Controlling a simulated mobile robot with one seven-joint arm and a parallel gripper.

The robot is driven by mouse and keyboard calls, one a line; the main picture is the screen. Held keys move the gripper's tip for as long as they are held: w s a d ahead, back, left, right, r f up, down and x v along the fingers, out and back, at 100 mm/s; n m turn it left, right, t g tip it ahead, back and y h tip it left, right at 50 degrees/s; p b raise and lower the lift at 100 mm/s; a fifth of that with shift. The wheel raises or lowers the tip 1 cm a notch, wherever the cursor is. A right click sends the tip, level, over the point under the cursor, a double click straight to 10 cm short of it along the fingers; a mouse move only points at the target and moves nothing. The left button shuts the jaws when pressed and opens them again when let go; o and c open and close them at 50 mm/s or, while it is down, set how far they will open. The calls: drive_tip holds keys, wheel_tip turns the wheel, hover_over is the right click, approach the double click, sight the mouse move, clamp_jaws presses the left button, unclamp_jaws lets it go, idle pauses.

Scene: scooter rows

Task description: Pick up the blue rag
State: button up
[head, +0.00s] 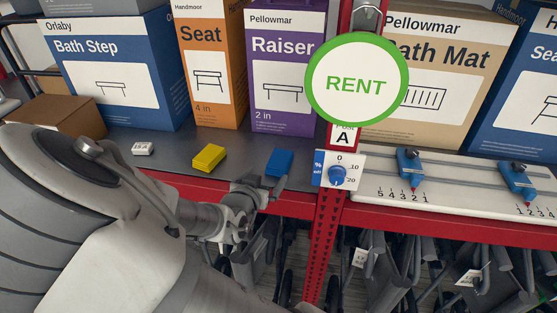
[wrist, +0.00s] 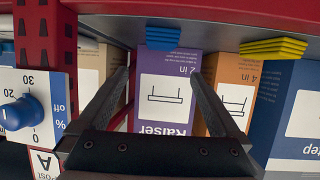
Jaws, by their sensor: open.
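The blue rag (head: 280,162) is a small folded block on the grey shelf, near the front edge and in front of the purple Raiser box. It shows in the wrist view (wrist: 163,38) as a layered blue stack at the top centre. My gripper (head: 266,188) is at the shelf's front edge, just below and left of the rag in the head view. In the wrist view my gripper's fingers (wrist: 161,75) are spread apart and empty, with the rag beyond their tips. A yellow folded rag (head: 209,158) lies left of the blue one.
A red post (head: 323,245) with a blue dial (head: 338,174) and a round RENT sign (head: 356,83) stands close right of the rag. Boxes line the shelf behind, including the purple Raiser box (head: 284,75). A small white block (head: 143,149) lies farther left.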

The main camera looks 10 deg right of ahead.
sight(278, 163)
drive_tip(key=x, duration=0.9)
drive_tip(key=shift+f, duration=0.1)
drive_tip(key=shift+f+p+x, duration=0.15)
drive_tip(key=shift+p+x, duration=0.15)
drive_tip(key=shift+x, duration=1.1)
drive_tip(key=shift+f+p+x, duration=0.15)
drive_tip(key=shift+p+x, duration=0.1)
drive_tip(key=shift+x, duration=1.15)
drive_tip(key=shift+a, duration=0.2)
drive_tip(key=c, duration=1.2)
